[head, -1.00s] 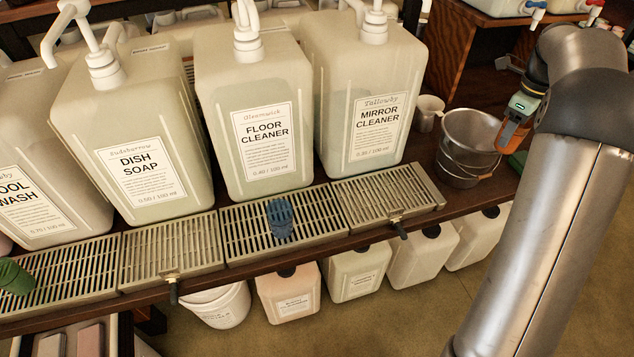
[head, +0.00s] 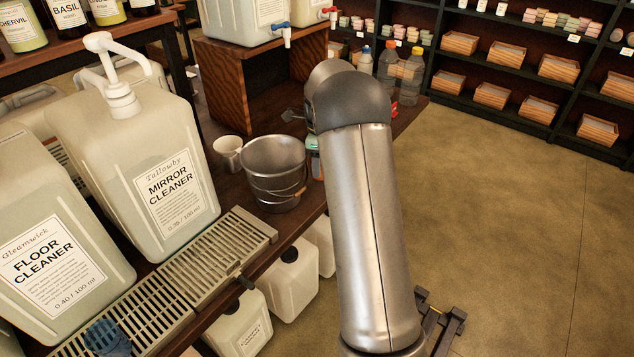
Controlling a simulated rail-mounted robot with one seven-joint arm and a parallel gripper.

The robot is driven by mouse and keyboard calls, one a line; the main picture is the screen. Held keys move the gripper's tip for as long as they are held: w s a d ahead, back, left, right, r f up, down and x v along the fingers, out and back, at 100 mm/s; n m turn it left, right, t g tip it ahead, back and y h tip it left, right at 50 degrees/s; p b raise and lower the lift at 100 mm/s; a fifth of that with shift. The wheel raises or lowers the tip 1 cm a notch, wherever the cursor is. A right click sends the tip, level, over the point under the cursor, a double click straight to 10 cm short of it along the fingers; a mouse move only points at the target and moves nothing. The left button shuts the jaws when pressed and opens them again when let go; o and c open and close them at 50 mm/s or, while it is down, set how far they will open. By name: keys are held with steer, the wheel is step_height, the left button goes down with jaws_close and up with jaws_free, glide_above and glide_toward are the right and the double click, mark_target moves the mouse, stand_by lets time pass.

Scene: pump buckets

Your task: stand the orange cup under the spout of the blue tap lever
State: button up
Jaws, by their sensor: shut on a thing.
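The blue tap lever (head: 280,25) is on a white container (head: 245,18) at the top centre of the head view, with its small spout just below it. That container stands on a raised wooden box (head: 236,65), and the open shelf space is below. I see no orange cup; my arm covers part of the bench. My gripper is not in view either, as the forearm goes behind my thick upper arm, so its hold is hidden.
A metal bucket (head: 272,170) and a white mug (head: 228,152) stand before the wooden box. A spray bottle (head: 314,160) is partly behind my arm. A red-levered tap (head: 330,13) is right of the blue one. Large pump containers (head: 150,180) fill the left.

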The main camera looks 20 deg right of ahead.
steer(key=shift+f, duration=3.9)
steer(key=shift+f, duration=0.25)
steer(key=o, duration=1.1)
steer(key=shift+r, duration=0.1)
steer(key=shift+c, duration=0.2)
step_height(320, 180, up, 12)
steer(key=shift+f, duration=0.25)
steer(key=shift+r, duration=0.25)
steer(key=c, duration=0.3)
steer(key=shift+r, duration=0.15)
steer(key=shift+c, duration=0.2)
